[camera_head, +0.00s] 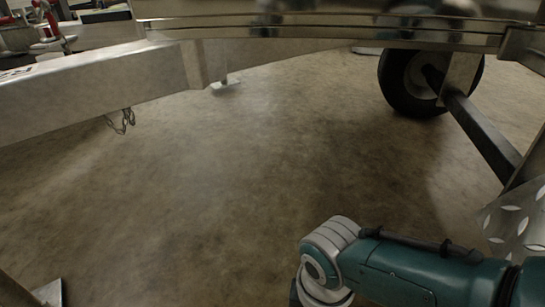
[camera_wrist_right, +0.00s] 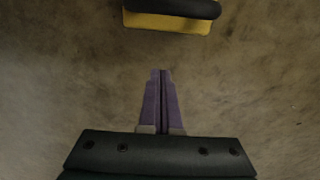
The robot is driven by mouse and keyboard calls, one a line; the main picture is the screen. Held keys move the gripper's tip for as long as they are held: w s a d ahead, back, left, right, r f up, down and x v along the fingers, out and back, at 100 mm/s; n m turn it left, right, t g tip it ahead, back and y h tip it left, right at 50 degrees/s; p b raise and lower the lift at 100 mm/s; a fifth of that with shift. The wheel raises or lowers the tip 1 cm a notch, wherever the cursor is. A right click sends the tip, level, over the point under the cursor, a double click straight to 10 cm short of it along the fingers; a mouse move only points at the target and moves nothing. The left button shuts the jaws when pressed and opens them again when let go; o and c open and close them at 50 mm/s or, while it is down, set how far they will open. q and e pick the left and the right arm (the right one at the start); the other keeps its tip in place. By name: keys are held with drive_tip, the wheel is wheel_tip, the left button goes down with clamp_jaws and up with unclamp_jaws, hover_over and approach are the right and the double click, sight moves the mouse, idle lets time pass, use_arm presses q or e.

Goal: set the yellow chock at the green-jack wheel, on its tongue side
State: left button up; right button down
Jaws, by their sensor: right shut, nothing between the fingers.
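The yellow chock (camera_wrist_right: 168,22) lies on the floor at the top of the right wrist view, with a black upper part along its far side. My right gripper (camera_wrist_right: 161,72) is shut and empty. Its purple fingertips point toward the chock, with bare floor showing between them. In the head view my right arm comes in from the lower right, and its gripper is out of the picture. A black wheel (camera_head: 415,82) stands under the trailer at the upper right of the head view. I cannot tell which jack belongs to it. My left gripper is not in view.
The silver trailer frame (camera_head: 90,92) crosses the upper left, with a chain (camera_head: 122,121) hanging from it. A jack foot (camera_head: 226,86) rests on the floor. A dark axle beam (camera_head: 480,135) runs beside the wheel. The middle floor is clear.

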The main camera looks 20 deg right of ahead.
wheel_tip(320, 180, down, 4)
drive_tip(key=b, duration=0.3)
drive_tip(key=shift+f, duration=0.2)
drive_tip(key=shift+s+d+r+p, duration=0.2)
drive_tip(key=shift+s+d, duration=0.35)
drive_tip(key=shift+d, duration=0.35)
drive_tip(key=shift+s+d+r+p, duration=0.1)
drive_tip(key=shift+s+d+p, duration=0.1)
drive_tip(key=shift+s+d, duration=0.5)
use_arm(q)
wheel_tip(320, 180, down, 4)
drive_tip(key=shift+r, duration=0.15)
use_arm(e)
drive_tip(key=shift+w+d, duration=0.15)
